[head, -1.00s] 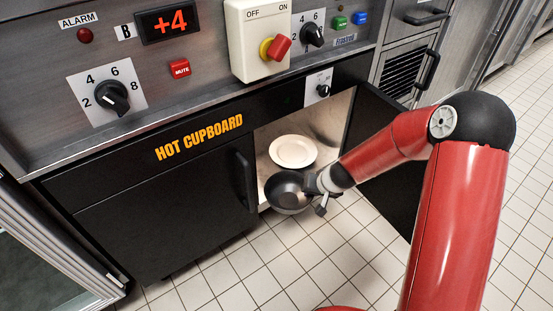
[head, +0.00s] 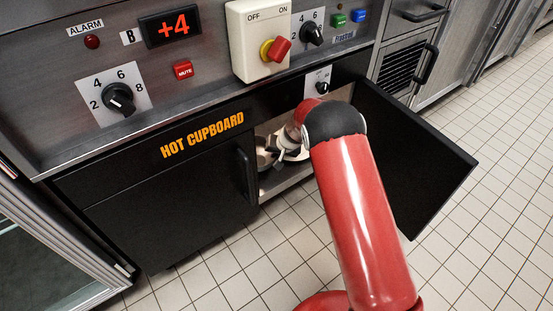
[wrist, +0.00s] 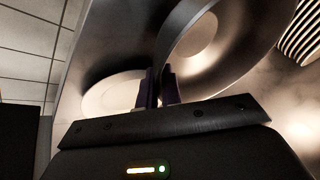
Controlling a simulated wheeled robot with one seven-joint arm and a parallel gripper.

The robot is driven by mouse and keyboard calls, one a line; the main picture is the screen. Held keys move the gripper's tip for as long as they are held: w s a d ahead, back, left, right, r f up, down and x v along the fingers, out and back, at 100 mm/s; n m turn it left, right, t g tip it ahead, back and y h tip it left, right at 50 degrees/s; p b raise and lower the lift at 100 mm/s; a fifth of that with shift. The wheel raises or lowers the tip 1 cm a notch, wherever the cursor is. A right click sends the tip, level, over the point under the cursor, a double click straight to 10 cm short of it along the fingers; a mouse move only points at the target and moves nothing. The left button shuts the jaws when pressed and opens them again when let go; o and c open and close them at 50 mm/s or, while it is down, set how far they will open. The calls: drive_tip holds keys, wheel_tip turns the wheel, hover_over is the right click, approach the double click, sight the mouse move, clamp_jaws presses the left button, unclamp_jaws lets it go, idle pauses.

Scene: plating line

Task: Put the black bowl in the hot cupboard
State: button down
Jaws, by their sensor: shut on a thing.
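The black bowl (head: 264,158) is inside the open right compartment of the hot cupboard (head: 207,185), mostly hidden behind my arm in the head view. In the wrist view the bowl (wrist: 222,40) fills the upper middle, grey in the light. My gripper (wrist: 160,86) is shut on the bowl's rim, one finger on each side. A pale plate (wrist: 108,97) lies to the left of the fingers in the wrist view, with a dark shadow beside it. I cannot tell whether the bowl touches the plate or the cupboard floor.
The cupboard's right door (head: 415,160) stands wide open to the right of my arm. The left door (head: 170,215) is shut. A slotted vent (wrist: 303,32) shows on the inner wall. The tiled floor (head: 225,265) in front is clear.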

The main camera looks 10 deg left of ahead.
drive_tip(key=shift+f, duration=1.55)
drive_tip(key=shift+f+b, duration=0.1)
drive_tip(key=shift+b, duration=0.2)
drive_tip(key=shift+f, duration=0.15)
drive_tip(key=c, duration=1.6)
unclamp_jaws()
drive_tip(key=shift+d+r, duration=0.1)
drive_tip(key=shift+r, duration=0.3)
drive_tip(key=p+v, duration=0.1)
drive_tip(key=v, duration=1)
drive_tip(key=shift+s+d+r, duration=0.1)
drive_tip(key=shift+s+r, duration=0.1)
drive_tip(key=shift+r, duration=0.1)
